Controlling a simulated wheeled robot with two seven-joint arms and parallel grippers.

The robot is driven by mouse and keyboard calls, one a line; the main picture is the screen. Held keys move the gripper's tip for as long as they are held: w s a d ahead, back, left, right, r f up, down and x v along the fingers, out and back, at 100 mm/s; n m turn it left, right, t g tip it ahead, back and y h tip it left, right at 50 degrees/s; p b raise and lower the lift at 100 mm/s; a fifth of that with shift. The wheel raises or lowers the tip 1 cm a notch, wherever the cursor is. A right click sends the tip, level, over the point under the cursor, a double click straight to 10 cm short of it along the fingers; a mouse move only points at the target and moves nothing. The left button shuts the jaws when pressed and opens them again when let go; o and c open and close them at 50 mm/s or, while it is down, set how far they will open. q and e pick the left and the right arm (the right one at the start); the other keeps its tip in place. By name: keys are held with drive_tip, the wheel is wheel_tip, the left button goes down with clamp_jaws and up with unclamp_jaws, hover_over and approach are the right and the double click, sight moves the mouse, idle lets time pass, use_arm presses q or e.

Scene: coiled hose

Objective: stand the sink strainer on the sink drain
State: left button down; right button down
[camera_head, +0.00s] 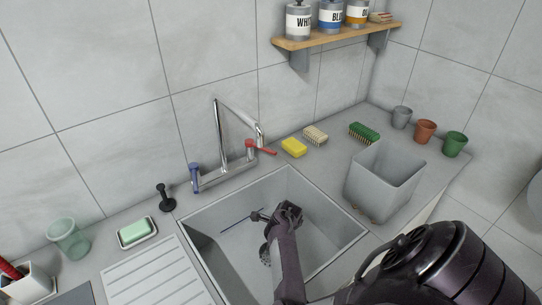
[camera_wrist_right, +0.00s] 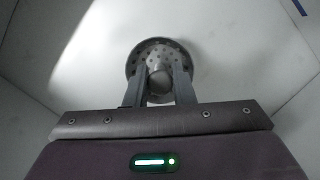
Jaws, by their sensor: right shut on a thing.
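The sink strainer (camera_wrist_right: 158,54) is a round grey metal disc with small holes and a knob, seen in the right wrist view. My right gripper (camera_wrist_right: 160,85) is shut on its knob, one finger on each side. In the head view my right gripper is down inside the sink, largely hidden behind my own arm. A small grey perforated thing (camera_head: 265,255) shows beside the arm; I cannot tell whether it is the strainer or the drain. I cannot make out the drain separately, nor whether the strainer touches the sink floor. My left gripper is not in view.
The grey sink (camera_head: 335,262) has high walls around the hand. A tap (camera_head: 222,150) stands behind it. A grey bin (camera_head: 383,180) is on the right, with a yellow sponge (camera_head: 294,147) and brushes behind.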

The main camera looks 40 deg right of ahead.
drive_tip(key=shift+f+b, duration=0.3)
drive_tip(key=shift+f, duration=0.1)
idle(0.4)
drive_tip(key=c, duration=1.5)
unclamp_jaws()
drive_tip(key=shift+c, duration=0.2)
drive_tip(key=shift+r, duration=0.2)
drive_tip(key=shift+r+p, duration=1.35)
drive_tip(key=shift+p, duration=0.35)
drive_tip(key=o, duration=0.5)
drive_tip(key=shift+o, duration=0.2)
drive_tip(key=shift+r, duration=0.15)
